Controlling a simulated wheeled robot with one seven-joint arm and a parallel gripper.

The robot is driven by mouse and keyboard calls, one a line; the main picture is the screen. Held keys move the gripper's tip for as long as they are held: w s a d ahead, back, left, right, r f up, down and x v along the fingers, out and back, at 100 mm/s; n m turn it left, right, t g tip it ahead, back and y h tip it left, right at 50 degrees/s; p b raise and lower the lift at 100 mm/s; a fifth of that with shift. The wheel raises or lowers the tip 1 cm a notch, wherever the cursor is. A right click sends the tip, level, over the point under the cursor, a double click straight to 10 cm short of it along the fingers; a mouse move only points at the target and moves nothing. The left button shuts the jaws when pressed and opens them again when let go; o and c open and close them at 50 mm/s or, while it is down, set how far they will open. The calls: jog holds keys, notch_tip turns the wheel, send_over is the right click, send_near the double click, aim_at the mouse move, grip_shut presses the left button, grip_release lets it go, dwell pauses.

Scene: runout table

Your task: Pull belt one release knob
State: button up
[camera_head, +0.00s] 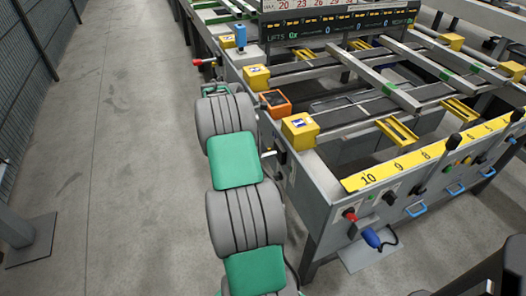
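A red knob (198,62) sticks out to the left from the far left corner of the runout table (318,190). Another red knob (349,214) is on the front panel, below the yellow number strip (430,155). Black-topped levers (421,188) stand along that panel, and blue pull handles (416,210) hang lower down. I cannot read a label that tells which one is the belt one release knob. My grey and green arm reaches up along the table's left side. My gripper's fingers cannot be made out; the arm's far end hides that area.
Yellow boxes (300,131), an orange-framed box (275,103) and a blue-topped cylinder (240,36) line the table's left edge. A blue plug (372,238) hangs below the front panel. Grey floor (110,150) is clear to the left, with a post base (32,240) at lower left.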

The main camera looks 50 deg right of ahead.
jog(key=x, duration=0.4)
jog(key=shift+f, duration=0.25)
grip_shut()
